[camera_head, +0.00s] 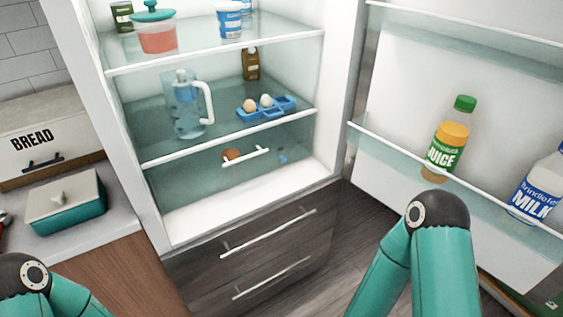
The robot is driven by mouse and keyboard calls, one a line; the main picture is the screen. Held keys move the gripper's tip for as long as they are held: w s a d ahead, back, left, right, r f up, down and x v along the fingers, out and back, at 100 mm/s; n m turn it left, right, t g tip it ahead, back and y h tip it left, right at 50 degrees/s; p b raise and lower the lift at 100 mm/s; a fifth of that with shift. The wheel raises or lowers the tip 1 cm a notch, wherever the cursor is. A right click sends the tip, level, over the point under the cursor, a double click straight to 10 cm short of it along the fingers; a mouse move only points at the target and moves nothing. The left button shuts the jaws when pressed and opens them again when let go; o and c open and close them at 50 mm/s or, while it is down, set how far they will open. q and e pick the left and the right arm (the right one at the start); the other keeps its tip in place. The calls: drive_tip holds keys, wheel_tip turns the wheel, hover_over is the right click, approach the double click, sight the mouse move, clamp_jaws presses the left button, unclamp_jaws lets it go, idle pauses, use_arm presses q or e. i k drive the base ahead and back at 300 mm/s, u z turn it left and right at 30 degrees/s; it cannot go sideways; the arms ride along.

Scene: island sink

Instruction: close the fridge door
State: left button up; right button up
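The fridge (160,211) stands open in the middle of the head view, with its lit glass shelves showing. Its door (400,85) is swung wide open to the right, inner side facing me. The door shelf holds a juice bottle (447,145) with a green cap and a milk bottle (540,187). My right arm's teal links rise in front of the door's lower part. My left arm's link shows at the bottom left corner. Neither gripper is in the picture, so I cannot see what they touch.
A counter at left holds a bread box (50,128) and a teal dish with a white lid (66,203). Fridge shelves hold a pitcher (183,108), eggs in a blue tray (268,109) and a red-filled pot (157,36). Dark drawers (262,254) sit below. Floor shows between drawers and door.

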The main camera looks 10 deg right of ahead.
sight(419, 56)
drive_tip(key=u, duration=0.15)
drive_tip(key=k, duration=1.85)
drive_tip(key=z, duration=0.8)
drive_tip(key=i, duration=1.05)
drive_tip(key=z, duration=0.05)
